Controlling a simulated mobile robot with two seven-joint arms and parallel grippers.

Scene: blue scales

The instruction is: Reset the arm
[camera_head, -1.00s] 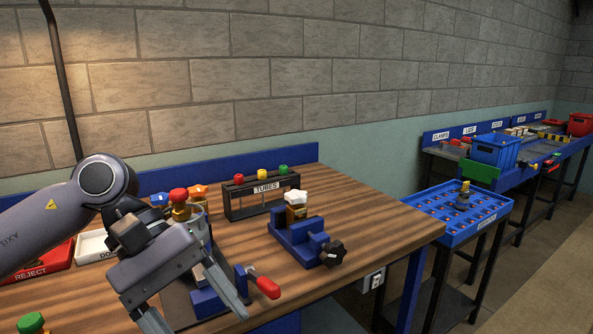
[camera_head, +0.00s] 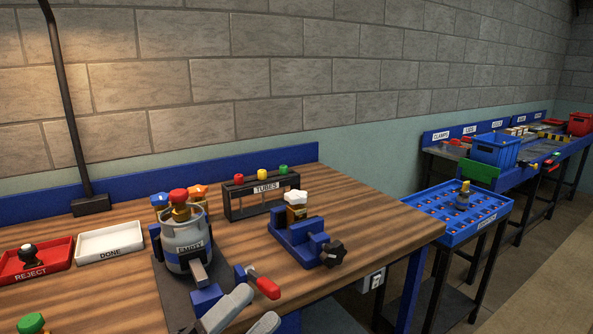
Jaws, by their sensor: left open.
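My left gripper (camera_head: 250,318) shows only by its fingers at the bottom edge of the head view. The fingers are apart with nothing between them, low in front of the blue device with the red-handled lever (camera_head: 262,284). The rest of my left arm is out of the picture. My right gripper is not in view.
A grey pot (camera_head: 185,243) with a red-topped piece stands on a dark plate. A blue tray (camera_head: 455,234) stands right.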

